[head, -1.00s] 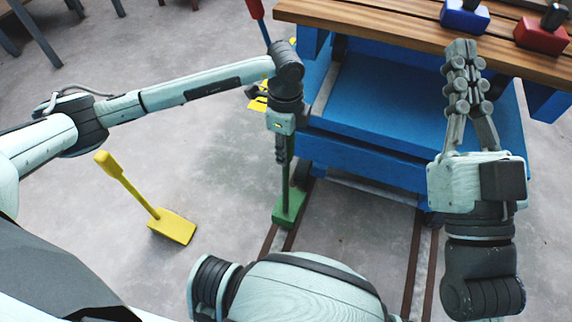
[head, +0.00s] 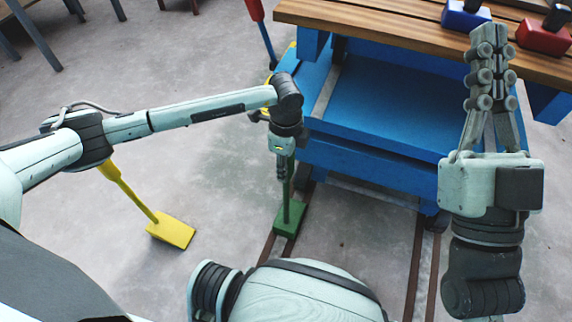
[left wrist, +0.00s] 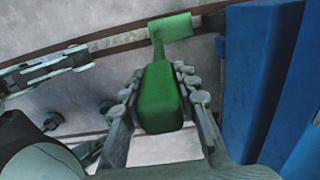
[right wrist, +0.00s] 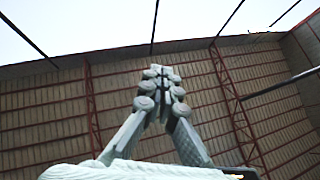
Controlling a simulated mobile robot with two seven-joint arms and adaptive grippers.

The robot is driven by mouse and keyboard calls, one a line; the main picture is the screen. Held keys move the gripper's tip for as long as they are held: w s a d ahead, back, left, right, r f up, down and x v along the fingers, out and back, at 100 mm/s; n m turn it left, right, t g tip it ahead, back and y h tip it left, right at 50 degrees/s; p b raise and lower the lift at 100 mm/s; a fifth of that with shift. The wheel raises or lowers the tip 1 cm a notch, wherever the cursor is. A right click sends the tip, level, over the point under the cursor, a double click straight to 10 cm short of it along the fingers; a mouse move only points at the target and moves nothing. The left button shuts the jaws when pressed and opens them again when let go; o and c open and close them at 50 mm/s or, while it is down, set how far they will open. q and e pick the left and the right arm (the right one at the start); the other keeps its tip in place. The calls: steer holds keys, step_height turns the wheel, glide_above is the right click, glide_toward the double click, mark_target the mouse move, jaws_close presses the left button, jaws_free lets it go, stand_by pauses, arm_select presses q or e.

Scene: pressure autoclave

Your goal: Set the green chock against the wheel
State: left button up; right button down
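The green chock (head: 290,218) stands at the rail by the lower left corner of the blue cart, its handle upright. The left wrist view shows its handle end (left wrist: 160,98) large between my fingers, with the base (left wrist: 172,27) beyond. My left gripper (head: 284,172) is shut on the handle from above. A dark cart wheel (head: 304,178) lies just behind the chock, partly hidden; I cannot tell whether they touch. My right gripper (head: 490,65) is shut and empty, raised in front of the bench top. Its fingers also meet in the right wrist view (right wrist: 160,80).
The blue cart (head: 375,165) stands on brown rails (head: 415,265) under a wooden top (head: 380,22). A yellow chock (head: 172,230) stands on open floor at left. A red handle (head: 256,10) shows behind. Blue (head: 465,16) and red (head: 543,38) blocks sit on top.

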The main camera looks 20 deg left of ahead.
arm_select(q)
steer(key=o, duration=0.4)
steer(key=shift+r, duration=0.25)
step_height(320, 180, up, 10)
steer(key=shift+r+p, duration=0.25)
steer(key=shift+p, duration=0.8)
steer(key=shift+r, duration=0.6)
arm_select(e)
steer(key=shift+w+a+f+g+h, duration=0.15)
steer(key=shift+w+a+f+g, duration=0.15)
steer(key=shift+f+g, duration=0.4)
steer(key=shift+w+a+f+g+h, duration=0.2)
steer(key=shift+w+f+g, duration=0.15)
steer(key=shift+f+g, duration=0.4)
steer(key=shift+w+a+f+g+h, duration=0.25)
steer(key=shift+f+g, duration=0.3)
steer(key=shift+f, duration=0.3)
